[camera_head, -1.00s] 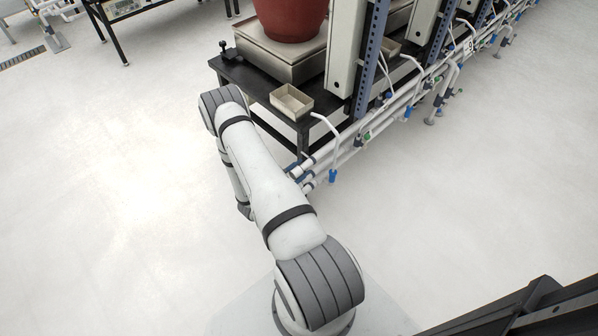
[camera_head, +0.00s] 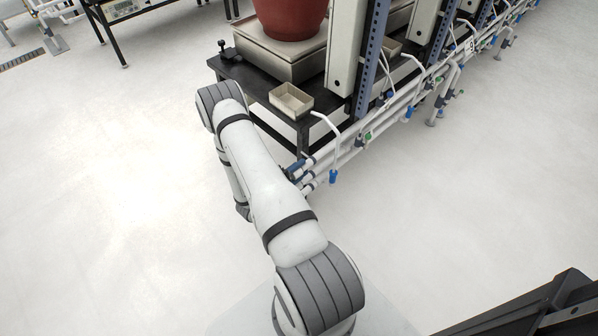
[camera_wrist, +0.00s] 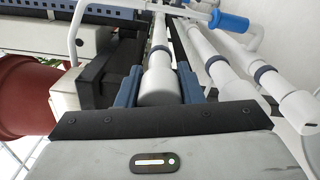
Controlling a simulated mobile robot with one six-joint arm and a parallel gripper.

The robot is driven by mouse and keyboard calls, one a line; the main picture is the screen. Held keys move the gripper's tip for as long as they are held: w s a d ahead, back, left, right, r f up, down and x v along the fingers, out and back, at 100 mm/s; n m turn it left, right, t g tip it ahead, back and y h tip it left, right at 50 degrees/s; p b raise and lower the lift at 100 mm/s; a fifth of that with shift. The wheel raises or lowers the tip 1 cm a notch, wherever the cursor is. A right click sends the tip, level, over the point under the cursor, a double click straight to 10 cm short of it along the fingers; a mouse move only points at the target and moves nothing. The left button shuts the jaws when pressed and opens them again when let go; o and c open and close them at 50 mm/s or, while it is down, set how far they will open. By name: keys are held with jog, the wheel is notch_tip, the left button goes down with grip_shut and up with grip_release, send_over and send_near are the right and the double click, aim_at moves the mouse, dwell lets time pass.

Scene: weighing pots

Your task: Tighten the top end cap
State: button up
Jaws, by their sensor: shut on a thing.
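The top end cap (camera_wrist: 157,88) is a white cylinder on the end of a white pipe in the wrist view. My gripper (camera_wrist: 158,78) has its blue fingers on either side of the cap and is shut on it. The cap's near end is partly hidden by the gripper body. In the head view the pipe ends (camera_head: 309,176) stick out beside my arm, which hides most of my gripper there.
Two more white pipes (camera_wrist: 215,62) run close on the right in the wrist view, with a blue-handled valve (camera_wrist: 229,21) above. A black table (camera_head: 240,80) bears a scale with a red pot (camera_head: 290,15) and a small tray (camera_head: 291,100).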

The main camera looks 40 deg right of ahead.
aim_at(292, 176)
jog(key=shift+m, duration=0.4)
jog(key=o, duration=1)
jog(key=shift+c, duration=0.2)
jog(key=a+p, duration=0.1)
jog(key=a, duration=0.6)
jog(key=shift+s+a, duration=0.3)
jog(key=shift+a, duration=0.1)
